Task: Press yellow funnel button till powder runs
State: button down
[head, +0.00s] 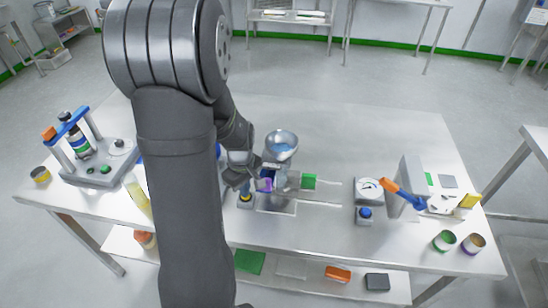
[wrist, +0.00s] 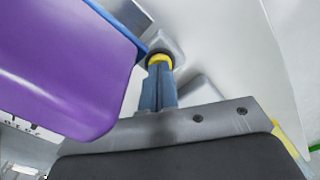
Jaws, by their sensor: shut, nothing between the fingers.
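The metal funnel (head: 283,137) stands mid-table with blue material inside. A purple container (head: 266,184) is below it; it fills the left of the wrist view (wrist: 60,70). The yellow button (head: 245,199) sits on a small base left of the container, and also shows in the wrist view (wrist: 158,60). My gripper (head: 245,188) is shut and empty, pointing down over the button. In the wrist view its blue-grey fingertips (wrist: 160,70) reach the button's yellow edge; I cannot tell whether they press it. No running powder is visible; the funnel outlet is partly hidden.
A scale (head: 368,188) with a blue button (head: 365,212) stands to the right, near an orange-handled tool (head: 390,186). Green (head: 444,240) and purple-banded (head: 473,243) cups are at the front right. A blue-topped rack (head: 75,125) is at the left. The table behind the funnel is clear.

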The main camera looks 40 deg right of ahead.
jog(key=shift+r, duration=3.5)
jog(key=shift+a+r, duration=0.1)
jog(key=s+a+r+m+t+h, duration=0.1)
jog(key=s+a+r+m+t, duration=0.15)
jog(key=s+a+r, duration=0.5)
jog(key=s+a+m+t+h, duration=0.1)
jog(key=s+a+m+t, duration=0.1)
jog(key=s+a+m, duration=0.3)
jog(key=s+a, duration=0.4)
jog(key=a, duration=0.2)
jog(key=shift+s, duration=0.2)
jog(key=shift+r+t, duration=0.1)
jog(key=shift+t, duration=0.15)
